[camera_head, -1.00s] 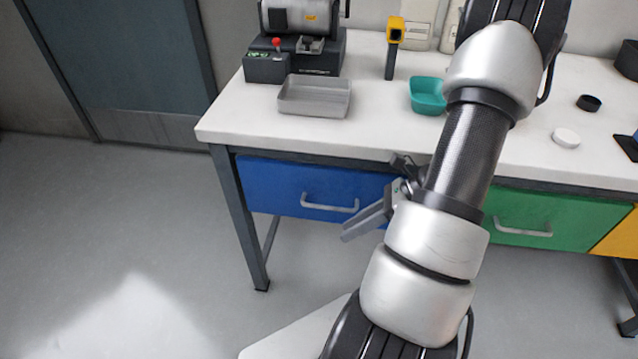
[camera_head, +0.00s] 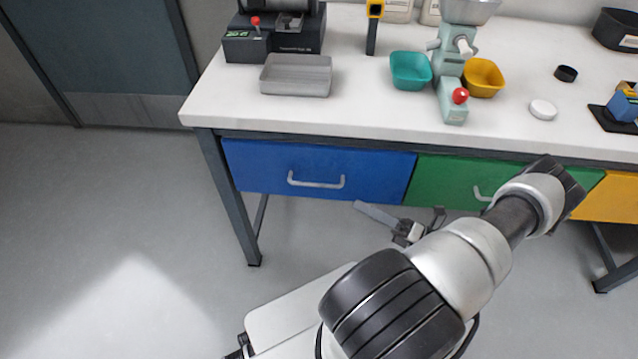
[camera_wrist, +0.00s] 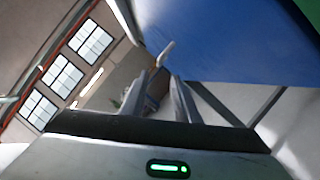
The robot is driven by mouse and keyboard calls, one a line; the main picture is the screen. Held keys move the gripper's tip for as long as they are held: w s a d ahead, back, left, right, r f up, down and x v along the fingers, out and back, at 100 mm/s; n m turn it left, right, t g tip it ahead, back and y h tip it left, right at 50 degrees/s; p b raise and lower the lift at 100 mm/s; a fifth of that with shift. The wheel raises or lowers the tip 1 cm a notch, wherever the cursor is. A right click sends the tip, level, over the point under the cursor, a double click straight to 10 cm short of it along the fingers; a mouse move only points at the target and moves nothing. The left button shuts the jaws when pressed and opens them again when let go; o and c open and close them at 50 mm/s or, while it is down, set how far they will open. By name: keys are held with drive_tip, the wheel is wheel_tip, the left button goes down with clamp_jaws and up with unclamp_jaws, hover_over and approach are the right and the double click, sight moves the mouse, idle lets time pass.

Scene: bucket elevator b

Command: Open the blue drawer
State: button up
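The blue drawer (camera_head: 262,176) is under the left part of the white workbench, and its front looks flush with the green drawer's. Its grey bar handle (camera_head: 316,183) is in the middle of the front. In the head view my gripper (camera_head: 392,219) is below and to the right of the handle, apart from it. In the wrist view the blue drawer (camera_wrist: 235,45) fills the upper right, and the handle (camera_wrist: 167,50) shows beyond the fingers. The two fingers of my gripper (camera_wrist: 161,85) are apart with nothing between them.
A green drawer (camera_head: 440,185) and a yellow drawer (camera_head: 612,198) are to the right. The bench top (camera_head: 350,110) bears a grey tray (camera_head: 297,76), a teal bowl (camera_head: 410,70), a yellow bowl (camera_head: 484,77) and a small machine (camera_head: 275,35). The floor at left is clear.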

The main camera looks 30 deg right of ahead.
sight(318, 185)
drive_tip(key=x, duration=1.3)
drive_tip(key=shift+w+a+r, duration=0.15)
drive_tip(key=shift+w+a, duration=0.05)
drive_tip(key=shift+a, duration=0.1)
drive_tip(key=shift+c, duration=0.3)
clamp_jaws()
